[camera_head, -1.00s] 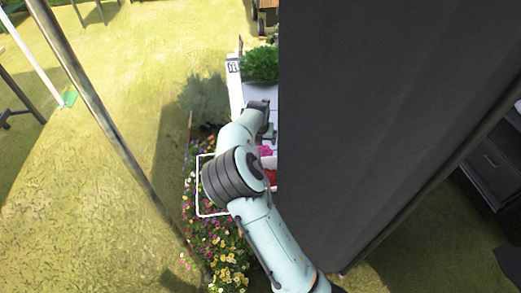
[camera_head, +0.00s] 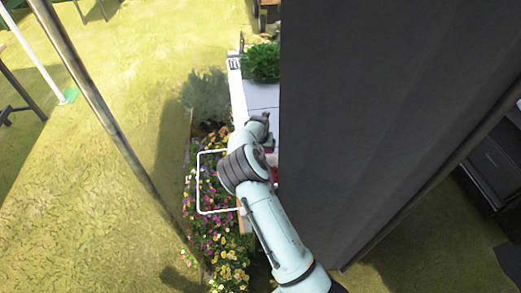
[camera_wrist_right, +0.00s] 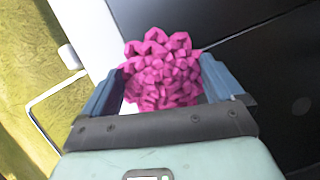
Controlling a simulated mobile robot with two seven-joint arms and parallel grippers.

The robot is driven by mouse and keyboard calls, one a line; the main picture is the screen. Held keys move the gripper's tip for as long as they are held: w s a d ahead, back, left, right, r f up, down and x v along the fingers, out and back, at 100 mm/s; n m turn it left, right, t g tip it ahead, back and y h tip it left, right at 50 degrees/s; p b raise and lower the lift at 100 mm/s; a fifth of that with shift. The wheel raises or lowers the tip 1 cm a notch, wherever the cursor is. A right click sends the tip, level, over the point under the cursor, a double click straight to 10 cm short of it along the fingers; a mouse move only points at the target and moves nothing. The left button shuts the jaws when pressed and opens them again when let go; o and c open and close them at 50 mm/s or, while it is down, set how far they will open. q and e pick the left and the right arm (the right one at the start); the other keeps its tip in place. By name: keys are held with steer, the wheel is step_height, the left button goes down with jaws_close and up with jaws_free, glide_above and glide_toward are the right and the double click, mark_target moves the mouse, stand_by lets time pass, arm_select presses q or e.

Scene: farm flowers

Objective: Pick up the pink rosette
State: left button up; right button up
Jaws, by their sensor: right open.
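The pink rosette (camera_wrist_right: 162,66) fills the space between the fingers in the right wrist view. It is a dense cluster of bright magenta petals. My right gripper (camera_wrist_right: 163,80) is open, with one blue finger on each side of the rosette. I cannot tell whether the fingers touch it. In the head view my right arm reaches up from the bottom, and its gripper end is mostly hidden beside the dark panel. Only a sliver of pink and red shows there, beside the wrist. My left gripper is not in view.
A large dark panel (camera_head: 385,120) blocks the right half of the head view. A green leafy plant (camera_head: 261,63) stands on the white surface (camera_head: 262,95) behind the arm. A flower bed (camera_head: 215,225) and a white wire frame (camera_head: 198,180) lie left of it. Open grass is further left.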

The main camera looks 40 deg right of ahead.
steer(key=c, duration=1.1)
steer(key=shift+r, duration=0.15)
